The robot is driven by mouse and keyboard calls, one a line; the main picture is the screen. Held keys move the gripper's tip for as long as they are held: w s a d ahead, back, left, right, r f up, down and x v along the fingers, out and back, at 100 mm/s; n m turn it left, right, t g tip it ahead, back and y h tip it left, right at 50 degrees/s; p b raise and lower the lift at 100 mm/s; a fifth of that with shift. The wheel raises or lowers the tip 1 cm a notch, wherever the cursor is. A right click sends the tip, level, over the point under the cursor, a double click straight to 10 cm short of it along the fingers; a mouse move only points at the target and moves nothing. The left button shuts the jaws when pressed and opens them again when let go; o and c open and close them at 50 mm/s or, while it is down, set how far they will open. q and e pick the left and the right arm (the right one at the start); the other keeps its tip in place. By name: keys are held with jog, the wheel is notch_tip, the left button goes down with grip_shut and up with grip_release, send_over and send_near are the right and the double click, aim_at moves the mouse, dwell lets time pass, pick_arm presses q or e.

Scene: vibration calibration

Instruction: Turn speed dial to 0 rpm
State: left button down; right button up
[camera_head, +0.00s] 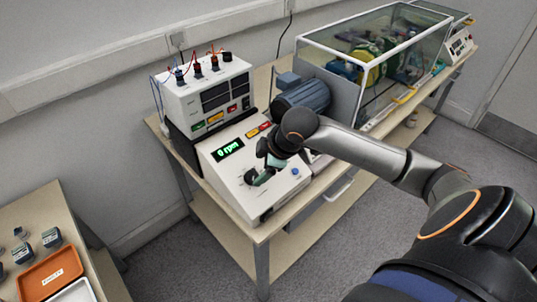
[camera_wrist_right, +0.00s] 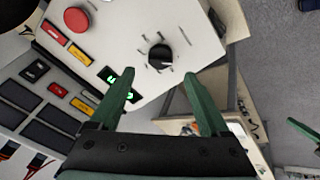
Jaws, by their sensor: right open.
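The speed dial (camera_wrist_right: 160,57) is a black round knob with a white pointer line on the sloping cream control panel (camera_wrist_right: 188,25). In the head view the dial is hard to tell from my right gripper (camera_head: 263,173), which is low over the panel. My left gripper is not in view in the head view.
A red round button (camera_wrist_right: 77,20) and a blue button (camera_head: 295,171) sit on the panel. A cream unit with plugs and cables (camera_head: 212,90) stands behind, with a motor (camera_head: 303,97) and glass enclosure (camera_head: 375,50) to the right. An orange tray (camera_head: 50,272) lies at lower left.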

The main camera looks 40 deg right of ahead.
jog(key=v, duration=0.6)
jog(key=shift+r, duration=0.3)
jog(key=shift+s, duration=0.15)
jog(key=s+a+f+m, duration=0.3)
jog(key=s+a+f, duration=0.55)
jog(key=f, duration=0.25)
jog(key=s+a+f+m+g, duration=0.15)
jog(key=s+f+m, duration=0.3)
jog(key=s, duration=0.45)
jog(key=w+a+f+t, duration=0.2)
jog(key=f, duration=0.3)
jog(key=w+a+f+t+y, duration=0.1)
jog(key=a+f+t, duration=0.1)
jog(key=f, duration=0.3)
jog(key=shift+w+f+m+t, duration=0.35)
jog(key=shift+w+f+t, duration=0.05)
jog(key=shift+t, duration=0.25)
